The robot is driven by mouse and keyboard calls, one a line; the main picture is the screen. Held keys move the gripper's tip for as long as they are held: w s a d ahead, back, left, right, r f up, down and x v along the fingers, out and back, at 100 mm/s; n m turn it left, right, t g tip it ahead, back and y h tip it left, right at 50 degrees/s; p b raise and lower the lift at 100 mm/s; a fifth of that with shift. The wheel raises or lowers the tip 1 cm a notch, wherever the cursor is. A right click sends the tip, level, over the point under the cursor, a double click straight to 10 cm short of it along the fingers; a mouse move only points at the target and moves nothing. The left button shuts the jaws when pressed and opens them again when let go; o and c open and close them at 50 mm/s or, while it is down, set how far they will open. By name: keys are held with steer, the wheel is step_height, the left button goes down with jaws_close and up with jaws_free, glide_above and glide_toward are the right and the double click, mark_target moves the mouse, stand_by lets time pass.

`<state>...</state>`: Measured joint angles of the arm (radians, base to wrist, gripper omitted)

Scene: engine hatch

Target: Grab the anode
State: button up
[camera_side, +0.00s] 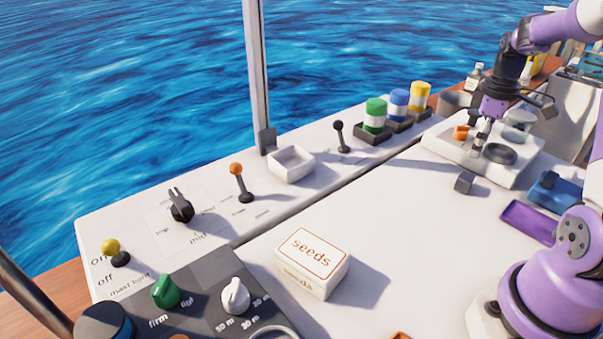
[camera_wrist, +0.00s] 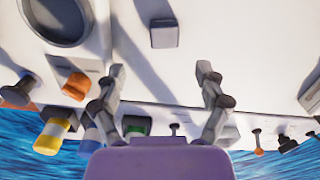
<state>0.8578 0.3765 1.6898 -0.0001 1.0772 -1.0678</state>
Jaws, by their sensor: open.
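A small grey block (camera_side: 464,182), which looks like the anode, lies on the white deck top just in front of a white raised tray. It also shows in the wrist view (camera_wrist: 164,33), near the top centre, beyond my fingertips and roughly in line with the gap between them. My gripper (camera_side: 479,146) is above the block and toward the back, by the tray's left part. In the wrist view my gripper (camera_wrist: 161,72) has its two fingers spread wide with nothing between them. The block is apart from the fingers and fully visible.
Green (camera_side: 375,115), blue and yellow canisters stand behind. A purple tray (camera_side: 528,222) and blue item (camera_side: 556,193) lie right. A seeds box (camera_side: 312,262) stands front left; deck between is clear.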

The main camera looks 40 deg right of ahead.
mark_target(467, 177)
steer(key=f, duration=0.7)
steer(key=shift+s+a+f, duration=0.1)
steer(key=shift+a+f, duration=0.15)
steer(key=shift+a, duration=0.05)
jaws_close()
